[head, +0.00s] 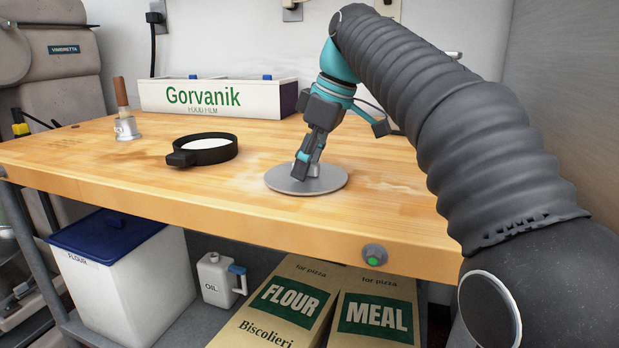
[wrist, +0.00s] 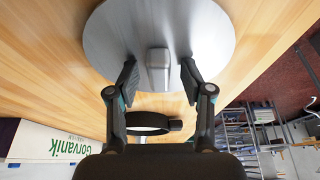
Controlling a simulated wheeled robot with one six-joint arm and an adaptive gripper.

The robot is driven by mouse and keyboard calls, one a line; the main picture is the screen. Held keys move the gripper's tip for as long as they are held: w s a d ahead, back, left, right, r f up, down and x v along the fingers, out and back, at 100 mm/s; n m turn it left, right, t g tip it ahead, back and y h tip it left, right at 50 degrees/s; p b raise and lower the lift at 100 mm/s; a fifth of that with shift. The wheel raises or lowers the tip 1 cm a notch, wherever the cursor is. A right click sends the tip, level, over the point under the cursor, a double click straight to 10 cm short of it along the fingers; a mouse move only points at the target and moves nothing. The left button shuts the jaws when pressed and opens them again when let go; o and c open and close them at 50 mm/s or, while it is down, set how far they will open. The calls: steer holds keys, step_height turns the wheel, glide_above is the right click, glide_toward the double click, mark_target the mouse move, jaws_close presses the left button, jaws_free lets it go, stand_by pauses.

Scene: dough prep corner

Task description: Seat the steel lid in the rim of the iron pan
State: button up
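The steel lid (head: 331,184) is a grey disc lying flat on the wooden worktop; it fills the upper part of the wrist view (wrist: 205,25). Its knob (wrist: 158,68) stands at its middle. My gripper (head: 308,168) is low over the lid. In the wrist view my gripper (wrist: 159,76) is open, with one finger on each side of the knob and a gap on both sides. The black iron pan (head: 214,158) stands to the left of the lid, its handle pointing front-left and its inside pale. It also shows in the wrist view (wrist: 148,132).
A white Gorvanik food film box (head: 215,98) stands at the back of the worktop (head: 120,175). A metal tool with a wooden handle (head: 126,124) stands at the back left. The worktop between pan and lid is clear. Flour and meal bags (head: 283,305) sit below.

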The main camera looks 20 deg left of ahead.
steer(key=shift+f, duration=0.3)
jaws_close()
steer(key=shift+f, duration=0.15)
step_height(320, 180, up, 2)
steer(key=shift+a+r+p, duration=0.1)
steer(key=shift+a+p, duration=0.05)
steer(key=shift+p, duration=1)
steer(key=shift+r, duration=1.15)
